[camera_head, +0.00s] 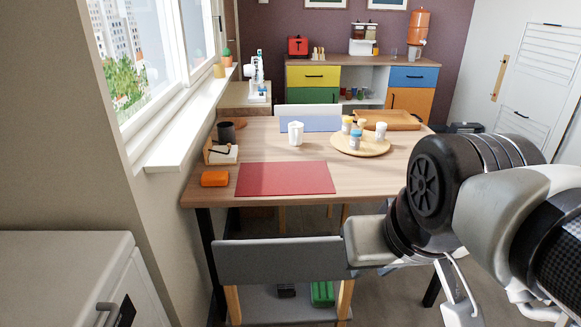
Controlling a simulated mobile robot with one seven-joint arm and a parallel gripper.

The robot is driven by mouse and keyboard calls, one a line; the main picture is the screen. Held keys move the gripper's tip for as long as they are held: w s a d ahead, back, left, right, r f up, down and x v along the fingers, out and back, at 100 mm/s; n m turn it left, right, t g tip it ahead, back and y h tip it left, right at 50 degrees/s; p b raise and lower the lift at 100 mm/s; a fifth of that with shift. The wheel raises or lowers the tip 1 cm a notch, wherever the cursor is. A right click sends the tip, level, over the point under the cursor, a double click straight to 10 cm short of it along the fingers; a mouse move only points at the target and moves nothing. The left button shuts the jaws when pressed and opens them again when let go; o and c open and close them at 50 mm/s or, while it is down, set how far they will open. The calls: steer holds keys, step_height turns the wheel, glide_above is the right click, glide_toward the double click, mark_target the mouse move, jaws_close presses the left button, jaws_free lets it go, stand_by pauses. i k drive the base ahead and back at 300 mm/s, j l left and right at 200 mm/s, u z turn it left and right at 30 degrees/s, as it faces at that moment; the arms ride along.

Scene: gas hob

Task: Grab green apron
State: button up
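No green apron can be made out in the head view. A small green object (322,294) lies on the seat of the near grey chair, but it looks like a ribbed box rather than cloth. My arm fills the right side of the view, in front of the table's right end. The end of my gripper (456,298) seems to show at the bottom right, partly cut off by the frame's edge and partly behind my own arm. Its fingers cannot be told apart, and nothing is seen held.
A wooden table (215,180) bears a red mat (285,178), an orange block (214,179), a white pitcher (295,133) and a round tray (343,145). A grey chair (280,262) stands before it. A white appliance (60,260) is at the left. A coloured sideboard (313,77) stands behind.

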mark_target(322, 294)
steer(key=i+l+u, duration=0.1)
steer(key=l+u, duration=0.65)
steer(key=l, duration=0.2)
steer(key=l+u, duration=0.35)
steer(key=l, duration=0.15)
steer(key=l+u, duration=0.85)
steer(key=i+l+u, duration=0.15)
steer(key=l+u, duration=0.15)
steer(key=l, duration=0.2)
